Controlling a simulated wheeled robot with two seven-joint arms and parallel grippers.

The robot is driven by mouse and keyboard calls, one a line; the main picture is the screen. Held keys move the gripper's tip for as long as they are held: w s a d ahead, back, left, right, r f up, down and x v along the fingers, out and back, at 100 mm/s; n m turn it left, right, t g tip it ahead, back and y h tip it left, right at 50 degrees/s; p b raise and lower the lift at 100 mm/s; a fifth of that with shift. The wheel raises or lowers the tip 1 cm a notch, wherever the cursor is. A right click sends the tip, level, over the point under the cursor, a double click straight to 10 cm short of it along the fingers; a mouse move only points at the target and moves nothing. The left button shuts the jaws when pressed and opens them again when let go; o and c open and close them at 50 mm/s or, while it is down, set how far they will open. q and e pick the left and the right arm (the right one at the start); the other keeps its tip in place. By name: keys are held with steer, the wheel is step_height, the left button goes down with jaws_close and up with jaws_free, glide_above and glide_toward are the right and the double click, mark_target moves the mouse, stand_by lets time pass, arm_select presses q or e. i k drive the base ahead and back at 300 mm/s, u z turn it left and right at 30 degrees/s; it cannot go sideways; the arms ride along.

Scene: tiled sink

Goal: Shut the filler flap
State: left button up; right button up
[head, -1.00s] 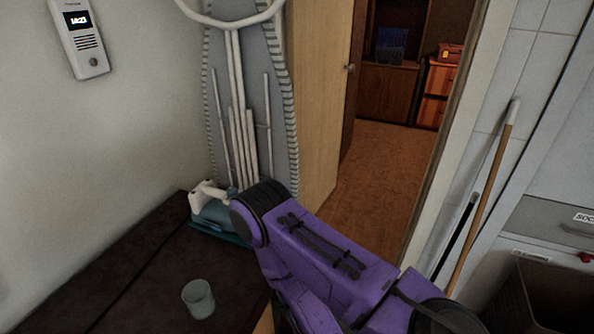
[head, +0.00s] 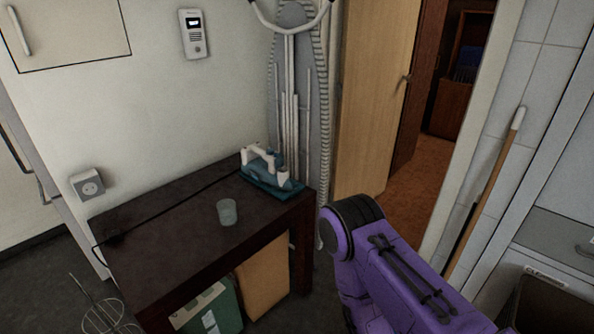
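A teal and white steam iron (head: 264,163) stands on a teal base at the far right corner of a dark table (head: 165,220). It is small in the head view, and I cannot make out the filler flap or whether it is open. My purple arm comes in from the lower right, and its black-ringed bend is right of the table, apart from the iron. Neither of my grippers shows in the view.
A clear cup (head: 227,212) stands on the table, left of the iron. An ironing board (head: 298,110) leans behind the iron. A wooden door (head: 375,95) stands open behind. A wire rack (head: 103,310) and green box (head: 212,310) are on the floor. A broom (head: 490,190) leans right.

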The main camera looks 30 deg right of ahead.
mark_target(276, 161)
steer(key=z, duration=0.45)
steer(key=i, duration=0.9)
steer(key=z, duration=0.35)
steer(key=k, duration=0.65)
steer(key=z, duration=0.75)
steer(key=i, duration=0.45)
steer(key=z, duration=0.05)
